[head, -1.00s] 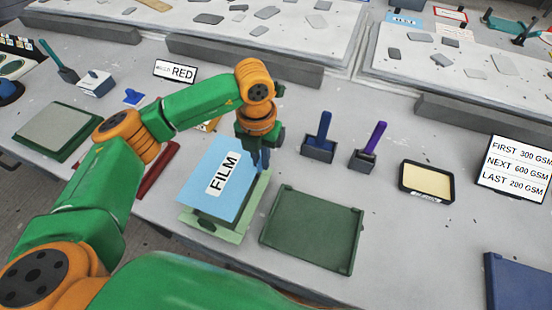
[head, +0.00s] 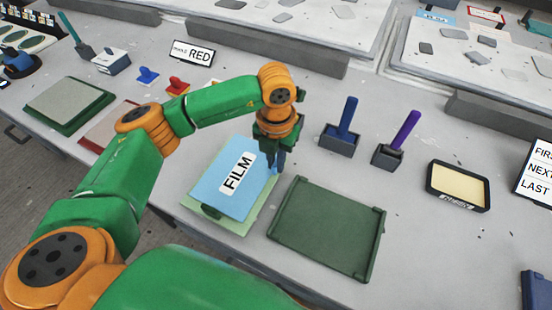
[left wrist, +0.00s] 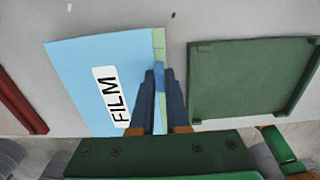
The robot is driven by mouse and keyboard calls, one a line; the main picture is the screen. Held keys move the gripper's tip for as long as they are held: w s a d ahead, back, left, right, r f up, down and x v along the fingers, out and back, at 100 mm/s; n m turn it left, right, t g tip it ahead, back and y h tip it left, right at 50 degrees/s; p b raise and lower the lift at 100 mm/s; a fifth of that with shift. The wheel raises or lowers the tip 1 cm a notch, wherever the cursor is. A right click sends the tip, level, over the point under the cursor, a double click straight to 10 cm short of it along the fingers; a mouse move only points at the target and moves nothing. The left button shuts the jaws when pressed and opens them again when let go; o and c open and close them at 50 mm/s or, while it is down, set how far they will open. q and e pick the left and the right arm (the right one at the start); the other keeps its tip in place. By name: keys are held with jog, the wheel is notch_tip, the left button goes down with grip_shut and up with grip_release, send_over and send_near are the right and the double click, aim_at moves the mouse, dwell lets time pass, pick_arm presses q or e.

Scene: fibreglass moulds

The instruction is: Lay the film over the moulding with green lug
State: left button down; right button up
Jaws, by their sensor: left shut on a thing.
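The film (head: 226,193) is a light blue sheet with a white FILM label. It lies over or just above a pale green board (head: 243,230), whose edge shows along the front and right. My left gripper (head: 274,160) is shut on the film's right edge. In the left wrist view the film (left wrist: 75,70) reaches left from the fingers (left wrist: 160,80), with a pale green strip (left wrist: 158,42) behind them. My right gripper is not in view.
A dark green tray-like plate (head: 328,228) lies just right of the film. Two holders with blue (head: 340,140) and purple (head: 388,156) handled tools stand behind it. A green-edged grey panel (head: 68,103) and a reddish panel (head: 108,124) lie left. A RED sign (head: 193,53) stands behind.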

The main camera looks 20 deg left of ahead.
pick_arm(q)
jog(key=shift+f, duration=0.45)
jog(key=shift+r, duration=0.1)
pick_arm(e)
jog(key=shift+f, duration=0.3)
pick_arm(q)
jog(key=c, duration=0.8)
grip_release()
jog(key=shift+c, duration=0.2)
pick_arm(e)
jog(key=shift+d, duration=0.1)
pick_arm(q)
notch_tip(320, 180, up, 6)
jog(key=shift+r+b, duration=0.1)
jog(key=shift+b, duration=0.5)
jog(key=shift+r, duration=0.45)
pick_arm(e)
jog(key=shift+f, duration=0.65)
